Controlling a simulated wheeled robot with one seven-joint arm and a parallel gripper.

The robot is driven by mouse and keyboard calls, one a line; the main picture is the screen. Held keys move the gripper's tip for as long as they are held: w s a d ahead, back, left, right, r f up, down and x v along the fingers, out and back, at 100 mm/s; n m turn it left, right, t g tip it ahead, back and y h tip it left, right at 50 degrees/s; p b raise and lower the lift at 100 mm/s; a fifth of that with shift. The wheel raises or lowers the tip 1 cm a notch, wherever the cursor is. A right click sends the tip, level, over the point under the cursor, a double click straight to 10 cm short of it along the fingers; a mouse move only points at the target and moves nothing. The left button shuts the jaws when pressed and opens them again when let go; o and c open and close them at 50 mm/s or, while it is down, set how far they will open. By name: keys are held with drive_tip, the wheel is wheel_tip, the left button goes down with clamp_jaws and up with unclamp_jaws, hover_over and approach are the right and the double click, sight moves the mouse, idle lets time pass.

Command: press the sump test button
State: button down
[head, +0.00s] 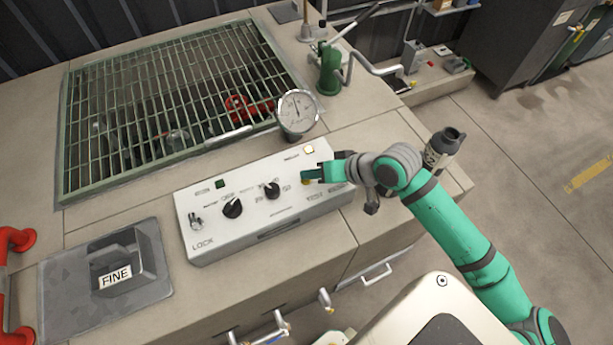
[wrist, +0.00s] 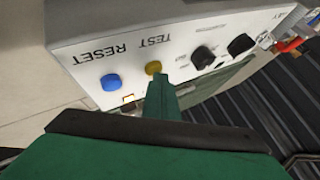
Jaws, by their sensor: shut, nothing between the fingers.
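The white control box (head: 262,205) sits on the counter. The yellow button (wrist: 153,67) beside the label TEST shows on its face in the wrist view, partly overlapped by my gripper's tip; a bit of yellow (head: 306,182) shows at the fingertips in the head view. My gripper (head: 310,174) is shut and empty, and it also shows in the wrist view (wrist: 159,80). Its tip is at or just over the yellow button; I cannot tell whether it touches or presses it. The blue RESET button (wrist: 112,82) is beside it, clear of the fingers.
Black knobs (head: 232,208) and a key switch (head: 195,220) are on the box. A round gauge (head: 297,112) stands behind it, near a green grate (head: 160,110). A dark bottle (head: 441,150) is near my wrist. A lidded plate marked FINE (head: 115,275) lies left.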

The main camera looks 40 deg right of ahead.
sight(311, 183)
drive_tip(key=shift+a, duration=0.1)
idle(0.4)
drive_tip(key=shift+w, duration=0.15)
drive_tip(key=shift+r, duration=0.8)
drive_tip(key=shift+r, duration=0.1)
wheel_tip(311, 183, up, 5)
drive_tip(key=shift+f, duration=0.1)
idle(0.9)
